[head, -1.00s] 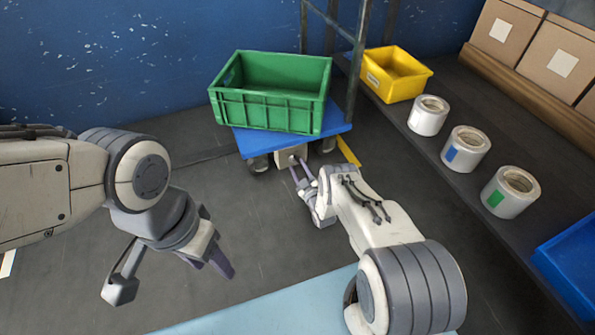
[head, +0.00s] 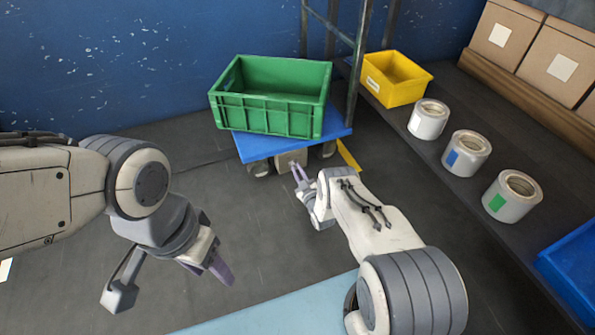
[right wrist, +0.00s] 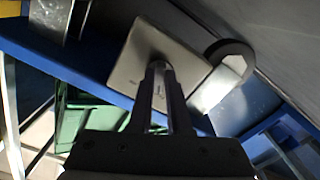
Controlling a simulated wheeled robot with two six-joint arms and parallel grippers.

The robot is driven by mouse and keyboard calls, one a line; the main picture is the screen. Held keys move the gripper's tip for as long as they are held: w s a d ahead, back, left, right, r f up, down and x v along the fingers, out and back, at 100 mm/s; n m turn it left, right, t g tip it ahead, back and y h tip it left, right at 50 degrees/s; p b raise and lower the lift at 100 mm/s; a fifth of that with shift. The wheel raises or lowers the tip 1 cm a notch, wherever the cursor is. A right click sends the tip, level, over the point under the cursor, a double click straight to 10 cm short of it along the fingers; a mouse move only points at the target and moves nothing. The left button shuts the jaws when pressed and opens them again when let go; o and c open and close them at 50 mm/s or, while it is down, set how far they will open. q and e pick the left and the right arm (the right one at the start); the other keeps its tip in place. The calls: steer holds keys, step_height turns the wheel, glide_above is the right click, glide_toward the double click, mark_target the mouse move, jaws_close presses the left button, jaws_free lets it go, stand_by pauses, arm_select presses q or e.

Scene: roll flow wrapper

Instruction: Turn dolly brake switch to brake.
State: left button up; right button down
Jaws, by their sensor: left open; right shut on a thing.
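The blue dolly (head: 262,147) stands on the floor by the wall with the green crate (head: 270,97) on it. A beige brake box (head: 290,158) sits under its near edge. In the right wrist view the box's square plate (right wrist: 150,58) is tilted in the picture. My right gripper (head: 297,168) reaches this plate. Its fingers (right wrist: 160,72) are close together on the small brake switch, which they mostly hide; its setting cannot be read. My left gripper (head: 222,268) is open and empty over the floor, away from the dolly.
A dolly wheel (right wrist: 232,62) is beside the plate. A metal rack post (head: 357,65) rises right of the dolly. A dark shelf holds a yellow bin (head: 394,79) and white rolls (head: 466,153). The floor left of the dolly is clear.

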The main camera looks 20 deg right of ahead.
steer(key=m, duration=0.5)
steer(key=shift+a+f+m+b, duration=0.1)
steer(key=shift+f+m+b, duration=0.05)
steer(key=shift+m+b, duration=0.15)
steer(key=m, duration=0.5)
steer(key=shift+s+a+m, duration=0.1)
steer(key=shift+m, duration=0.2)
stand_by(0.3)
steer(key=c, duration=0.9)
jaws_free()
steer(key=shift+o, duration=0.2)
